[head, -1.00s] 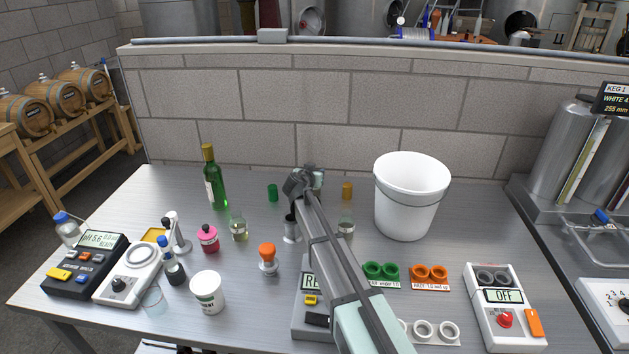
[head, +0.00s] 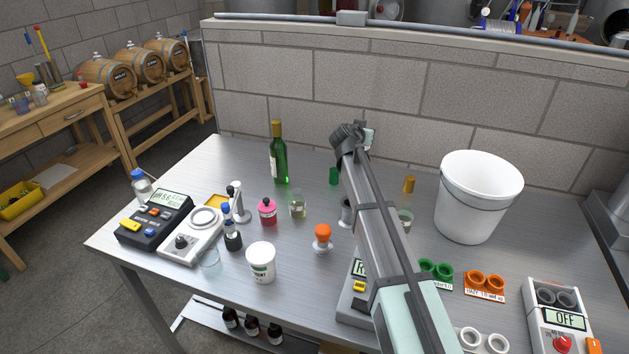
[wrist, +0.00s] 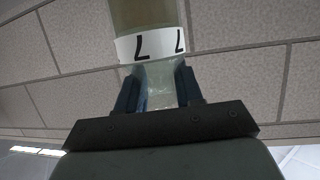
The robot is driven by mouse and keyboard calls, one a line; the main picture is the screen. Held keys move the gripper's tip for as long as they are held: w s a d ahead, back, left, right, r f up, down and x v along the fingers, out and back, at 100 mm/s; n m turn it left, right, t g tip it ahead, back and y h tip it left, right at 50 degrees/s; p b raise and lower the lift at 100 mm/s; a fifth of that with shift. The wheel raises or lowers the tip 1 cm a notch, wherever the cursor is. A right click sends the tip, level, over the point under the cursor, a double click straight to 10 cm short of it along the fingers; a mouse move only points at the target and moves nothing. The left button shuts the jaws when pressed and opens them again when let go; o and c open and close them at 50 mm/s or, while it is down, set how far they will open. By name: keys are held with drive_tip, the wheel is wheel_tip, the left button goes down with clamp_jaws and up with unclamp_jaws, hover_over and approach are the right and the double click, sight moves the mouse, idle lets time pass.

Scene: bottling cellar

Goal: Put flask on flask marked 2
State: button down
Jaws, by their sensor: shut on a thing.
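My gripper (wrist: 158,88) is shut on a clear glass flask (wrist: 145,14) in the wrist view. The two dark blue fingers stand either side of its narrow part. Its wider body has a white band with black marks like a 7, cut off by the frame edge. In the head view my gripper (head: 369,139) is raised at the arm's far end, against the wall; the held flask cannot be made out there. A flask with pale yellowish liquid (head: 297,207) stands on the bench. Another pale glass vessel (head: 405,221) is partly behind my arm. I cannot read a 2 on either.
A green bottle (head: 279,160), pink bottle (head: 267,212), orange-topped vessel (head: 323,238) and white tub (head: 261,263) stand on the bench (head: 300,293). A white bucket (head: 476,210) is right of my arm.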

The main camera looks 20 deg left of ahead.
drive_tip(key=s+a+r+n+y, duration=0.2)
drive_tip(key=s+a+r, duration=0.3)
drive_tip(key=s+a, duration=0.3)
drive_tip(key=s+a+r+n+y, duration=0.15)
drive_tip(key=s+a+r, duration=0.25)
drive_tip(key=s+a, duration=0.45)
drive_tip(key=s+f+n+y, duration=0.1)
drive_tip(key=s+f+y, duration=0.1)
drive_tip(key=f, duration=0.3)
drive_tip(key=s+d+f+n+y, duration=0.1)
drive_tip(key=s+f, duration=0.2)
drive_tip(key=f, duration=0.2)
drive_tip(key=shift+s+f+g+y, duration=0.2)
drive_tip(key=shift+s+g+y, duration=0.1)
drive_tip(key=shift+g+y, duration=0.1)
drive_tip(key=shift+f+n, duration=0.2)
drive_tip(key=shift+n, duration=0.05)
drive_tip(key=c, duration=0.7)
unclamp_jaws()
drive_tip(key=shift+c, duration=0.2)
